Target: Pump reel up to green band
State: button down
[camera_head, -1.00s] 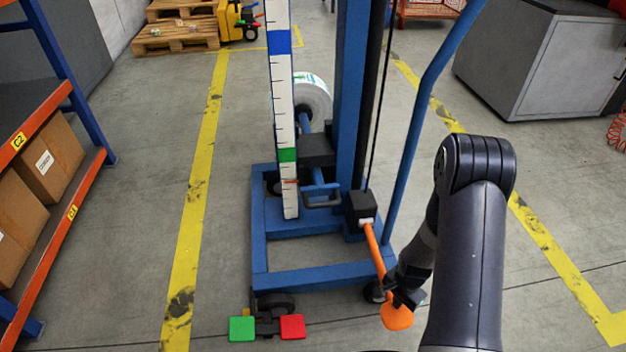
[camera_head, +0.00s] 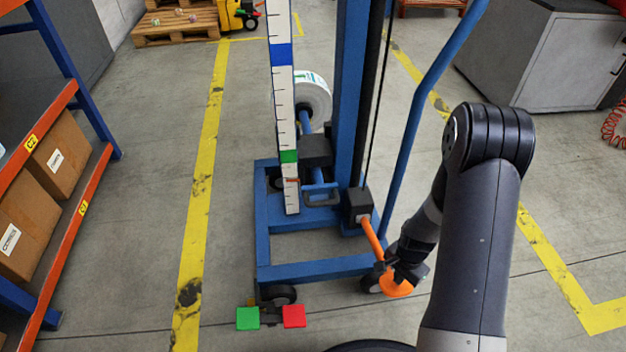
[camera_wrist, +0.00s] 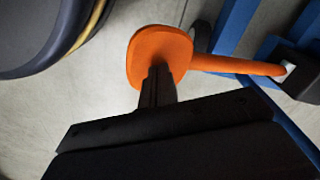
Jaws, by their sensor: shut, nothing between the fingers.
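The blue stand (camera_head: 315,270) carries a white label reel (camera_head: 312,96) on a carriage (camera_head: 315,150) behind a white scale (camera_head: 282,110). The scale has a green band (camera_head: 288,156) and a higher blue band (camera_head: 281,54). A small red-orange mark (camera_head: 291,180) shows on the scale a little below the green band. An orange pump lever (camera_head: 373,238) slopes down from a black block (camera_head: 356,205) to a wide paddle end (camera_head: 400,288). My gripper (camera_head: 388,272) is at the paddle; in the wrist view its shut fingers (camera_wrist: 158,75) overlap the paddle's edge. Contact is unclear.
A green pedal (camera_head: 248,318) and a red pedal (camera_head: 294,316) sit low at the stand's front. A shelf with boxes (camera_head: 58,158) is at left, a grey cabinet (camera_head: 550,55) at back right. Floor between the yellow lines is mostly clear.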

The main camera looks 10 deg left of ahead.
notch_tip(320, 180, down, 16)
jog(key=b, duration=1.1)
notch_tip(320, 180, up, 16)
jog(key=p, duration=1.1)
jog(key=shift+r+p, duration=0.15)
jog(key=shift+p, duration=0.15)
notch_tip(320, 180, down, 16)
jog(key=b, duration=1.1)
notch_tip(320, 180, up, 16)
jog(key=p, duration=1.1)
